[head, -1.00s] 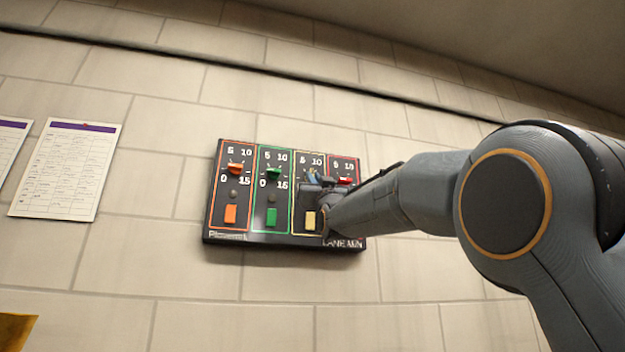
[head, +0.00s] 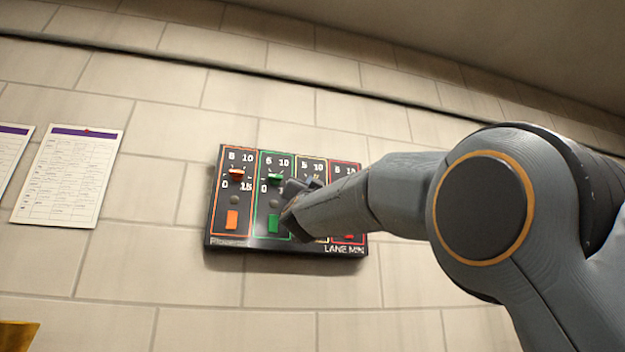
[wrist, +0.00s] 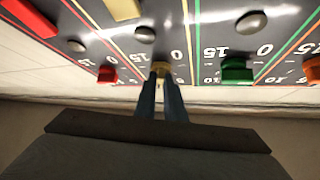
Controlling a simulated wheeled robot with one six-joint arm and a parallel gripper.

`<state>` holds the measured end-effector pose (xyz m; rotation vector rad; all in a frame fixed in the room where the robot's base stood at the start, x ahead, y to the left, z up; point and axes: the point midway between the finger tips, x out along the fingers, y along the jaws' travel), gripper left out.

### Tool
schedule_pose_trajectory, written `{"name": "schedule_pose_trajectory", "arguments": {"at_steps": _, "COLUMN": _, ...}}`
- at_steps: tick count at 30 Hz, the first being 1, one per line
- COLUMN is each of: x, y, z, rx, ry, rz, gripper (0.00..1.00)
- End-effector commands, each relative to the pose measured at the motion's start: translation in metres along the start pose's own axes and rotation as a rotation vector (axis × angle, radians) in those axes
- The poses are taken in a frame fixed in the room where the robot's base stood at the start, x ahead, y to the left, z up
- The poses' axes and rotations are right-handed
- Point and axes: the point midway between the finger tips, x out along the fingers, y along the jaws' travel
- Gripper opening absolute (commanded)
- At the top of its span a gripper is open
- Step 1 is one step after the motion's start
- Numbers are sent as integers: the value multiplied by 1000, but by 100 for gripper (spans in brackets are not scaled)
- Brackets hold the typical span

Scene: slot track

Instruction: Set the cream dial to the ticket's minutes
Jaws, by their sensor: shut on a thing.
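The cream dial (wrist: 160,66) is on the dark wall panel (head: 216,238), between my fingertips in the wrist view. My gripper (wrist: 161,75) is shut on it, with both fingers reaching up to the panel. The 0 and 15 marks of its lane show on either side of the dial; its pointer direction is hidden by the fingers. In the head view my arm covers much of the cream and red lanes. The cream button (wrist: 122,8) shows at the top of the wrist view. I cannot tell which paper is the ticket.
The green dial (head: 275,174) and orange dial (head: 237,173) are to the left on the panel; the red dial (wrist: 107,74) is beside the cream one. Papers with unreadable text (head: 70,175) hang at left. A yellow object (head: 15,335) shows at bottom left.

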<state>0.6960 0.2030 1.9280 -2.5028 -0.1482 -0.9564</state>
Motion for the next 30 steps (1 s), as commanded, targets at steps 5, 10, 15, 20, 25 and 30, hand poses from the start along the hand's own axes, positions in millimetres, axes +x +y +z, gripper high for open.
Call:
{"name": "schedule_pose_trajectory", "arguments": {"at_steps": 5, "x": 1, "y": -4, "z": 0, "rx": 58, "ry": -3, "rz": 57, "gripper": 0}}
{"name": "schedule_pose_trajectory", "arguments": {"at_steps": 10, "x": 0, "y": -4, "z": 0, "rx": 89, "ry": -2, "rz": 88, "gripper": 0}}
{"name": "schedule_pose_trajectory", "arguments": {"at_steps": 15, "x": 0, "y": -4, "z": 1, "rx": 99, "ry": -2, "rz": 98, "gripper": 0}}
{"name": "schedule_pose_trajectory", "arguments": {"at_steps": 20, "x": 0, "y": -3, "z": 1, "rx": 99, "ry": -1, "rz": 98, "gripper": 0}}
{"name": "schedule_pose_trajectory", "arguments": {"at_steps": 25, "x": 0, "y": -3, "z": 1, "rx": 99, "ry": -1, "rz": 98, "gripper": 14}}
{"name": "schedule_pose_trajectory", "arguments": {"at_steps": 30, "x": 0, "y": -3, "z": 0, "rx": 99, "ry": 0, "rz": 98, "gripper": 28}}
